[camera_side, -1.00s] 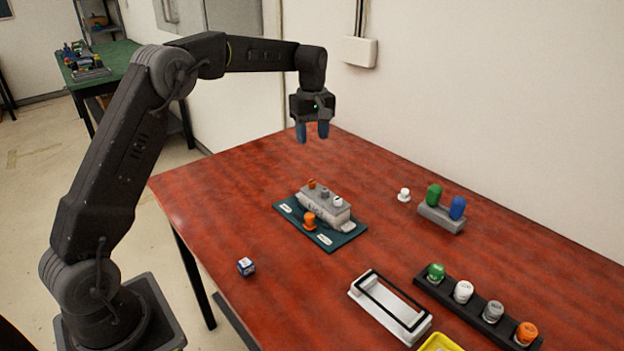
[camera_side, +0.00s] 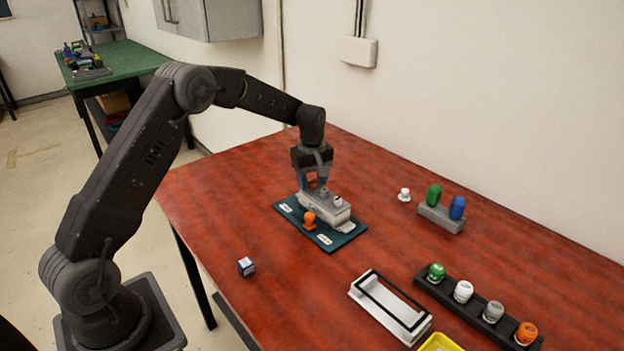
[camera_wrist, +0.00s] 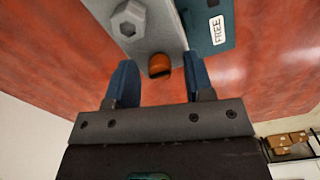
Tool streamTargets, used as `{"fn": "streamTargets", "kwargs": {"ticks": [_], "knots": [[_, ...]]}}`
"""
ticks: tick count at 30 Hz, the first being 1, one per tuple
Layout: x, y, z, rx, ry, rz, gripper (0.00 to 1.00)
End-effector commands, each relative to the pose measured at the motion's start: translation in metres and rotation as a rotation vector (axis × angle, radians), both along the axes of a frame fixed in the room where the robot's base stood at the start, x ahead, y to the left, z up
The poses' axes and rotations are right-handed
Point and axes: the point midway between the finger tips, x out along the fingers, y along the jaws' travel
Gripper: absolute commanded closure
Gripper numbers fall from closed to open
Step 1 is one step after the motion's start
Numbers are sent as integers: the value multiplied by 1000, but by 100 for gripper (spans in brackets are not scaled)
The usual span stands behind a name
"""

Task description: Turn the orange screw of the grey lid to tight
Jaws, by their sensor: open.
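The grey lid (camera_side: 325,206) lies on a dark green board (camera_side: 347,238). It also shows at the top of the wrist view (camera_wrist: 157,28), with a grey hexagonal fitting (camera_wrist: 129,21) on it. The orange screw (camera_wrist: 159,66) is at the lid's end nearest my gripper. My gripper (camera_wrist: 160,72) is open, with one blue finger on each side of the screw and a gap to both. In the side view my gripper (camera_side: 313,185) is low over the lid's far left end and largely hides that screw. How tight the screw is, I cannot tell.
A separate orange knob (camera_side: 309,219) stands on the board in front of the lid.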

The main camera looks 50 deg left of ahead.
Motion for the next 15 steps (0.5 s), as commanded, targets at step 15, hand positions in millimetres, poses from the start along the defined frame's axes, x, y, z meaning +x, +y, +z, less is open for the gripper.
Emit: {"fn": "streamTargets", "kwargs": {"ticks": [15], "knots": [[0,0,0,0,0,0,84]]}}
